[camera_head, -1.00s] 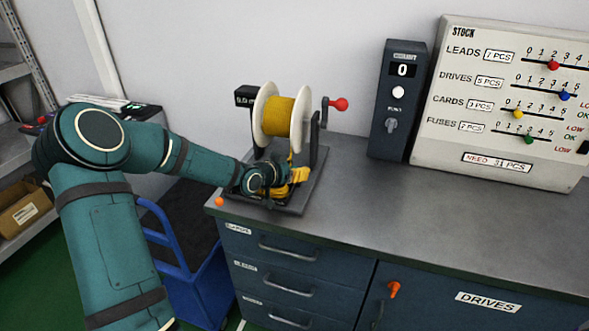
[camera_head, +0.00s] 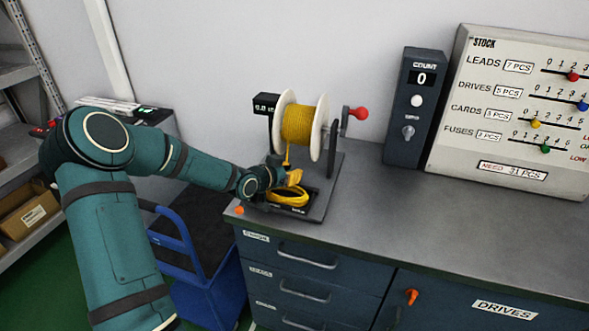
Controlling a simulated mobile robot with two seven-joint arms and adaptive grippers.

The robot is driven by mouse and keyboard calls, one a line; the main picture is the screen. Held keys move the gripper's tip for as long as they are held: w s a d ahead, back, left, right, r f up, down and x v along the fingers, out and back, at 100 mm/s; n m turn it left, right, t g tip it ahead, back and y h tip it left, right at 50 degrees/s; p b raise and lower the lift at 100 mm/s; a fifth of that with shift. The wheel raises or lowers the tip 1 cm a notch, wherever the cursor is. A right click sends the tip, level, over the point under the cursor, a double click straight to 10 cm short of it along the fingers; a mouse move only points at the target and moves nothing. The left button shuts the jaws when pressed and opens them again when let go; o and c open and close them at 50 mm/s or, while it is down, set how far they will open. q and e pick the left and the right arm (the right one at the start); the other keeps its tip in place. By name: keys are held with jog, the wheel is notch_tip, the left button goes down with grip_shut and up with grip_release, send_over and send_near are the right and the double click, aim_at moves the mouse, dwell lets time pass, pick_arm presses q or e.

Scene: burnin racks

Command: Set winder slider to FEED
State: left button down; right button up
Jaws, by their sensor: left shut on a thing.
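The winder (camera_head: 325,200) stands on the left end of the grey bench, with a white-flanged spool of yellow cord (camera_head: 298,124) and a crank with a red knob (camera_head: 358,113). A coil of yellow cord (camera_head: 288,196) lies on its base. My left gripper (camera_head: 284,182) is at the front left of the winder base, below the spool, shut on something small. The slider and its FEED mark cannot be made out; my gripper and wrist cover that part of the base. My right gripper is not in view.
A small black display (camera_head: 265,103) stands behind my left wrist. A dark count box (camera_head: 413,110) and a stock board (camera_head: 515,115) with coloured sliders stand at the back right. The bench top (camera_head: 440,215) right of the winder is clear. A blue cart (camera_head: 205,285) stands left of the drawers.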

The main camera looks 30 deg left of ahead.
pick_arm(q)
jog(key=shift+a, duration=0.3)
jog(key=c, duration=0.8)
grip_release()
jog(key=shift+a, duration=0.1)
jog(key=shift+c, duration=0.2)
jog(key=shift+s, duration=0.1)
jog(key=v, duration=1.2)
